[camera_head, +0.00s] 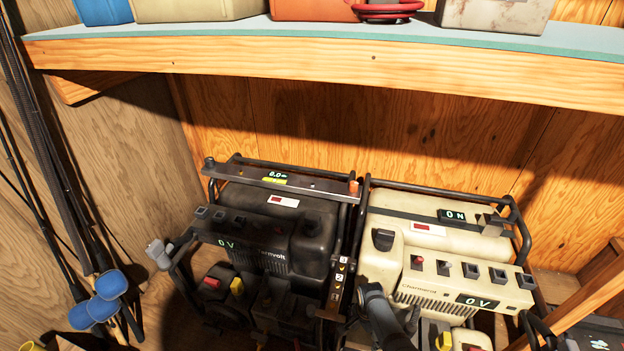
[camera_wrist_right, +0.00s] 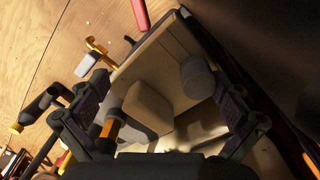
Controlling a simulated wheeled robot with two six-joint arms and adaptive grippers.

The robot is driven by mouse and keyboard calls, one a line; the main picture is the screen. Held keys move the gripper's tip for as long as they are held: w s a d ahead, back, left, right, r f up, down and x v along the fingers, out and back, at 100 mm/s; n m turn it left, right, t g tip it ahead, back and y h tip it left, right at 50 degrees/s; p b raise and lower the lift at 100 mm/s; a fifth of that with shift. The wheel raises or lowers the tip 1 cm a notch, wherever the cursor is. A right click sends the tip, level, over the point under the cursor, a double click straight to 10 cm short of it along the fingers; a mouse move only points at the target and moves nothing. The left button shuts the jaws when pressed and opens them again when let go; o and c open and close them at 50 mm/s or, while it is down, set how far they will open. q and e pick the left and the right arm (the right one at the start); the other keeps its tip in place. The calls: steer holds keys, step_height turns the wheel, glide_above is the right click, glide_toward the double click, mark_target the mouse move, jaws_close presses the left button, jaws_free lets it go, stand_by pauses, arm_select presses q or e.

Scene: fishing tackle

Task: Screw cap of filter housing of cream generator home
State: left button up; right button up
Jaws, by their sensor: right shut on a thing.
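The cream generator (camera_head: 445,250) stands at the right of the black generator in the head view, with "ON" and "0 V" displays. My right gripper (camera_head: 410,322) is low at its front, partly cut off by the bottom edge. In the right wrist view, its two dark fingers (camera_wrist_right: 165,100) stand on either side of a pale cream surface (camera_wrist_right: 195,132), which seems to be the filter housing cap. It is mostly shaded, so its seating and thread cannot be seen. Behind it show a cream block (camera_wrist_right: 147,107) and a grey round part (camera_wrist_right: 197,78). My left gripper is not in view.
The black generator (camera_head: 270,235) stands close on the left, with a narrow gap between the two. A wooden shelf (camera_head: 300,60) with containers runs above. Fishing rods (camera_head: 60,190) lean at the left wall. A slanted wooden beam (camera_head: 580,300) is at the right.

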steer(key=a+r+m, duration=0.1)
steer(key=w+a+r+m, duration=0.1)
steer(key=r+m, duration=0.1)
steer(key=w+a+r+m+p, duration=0.1)
steer(key=r, duration=0.1)
steer(key=shift+w+r+m+t, duration=0.1)
steer(key=shift+r+m+t, duration=0.05)
steer(key=shift+m+t, duration=0.15)
steer(key=c, duration=0.6)
steer(key=shift+d+r+p, duration=0.4)
steer(key=shift+r+p, duration=0.45)
steer(key=shift+p, duration=0.3)
steer(key=shift+c, duration=0.2)
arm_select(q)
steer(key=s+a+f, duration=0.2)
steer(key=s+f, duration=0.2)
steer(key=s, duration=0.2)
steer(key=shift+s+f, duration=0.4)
arm_select(e)
steer(key=shift+d, duration=0.1)
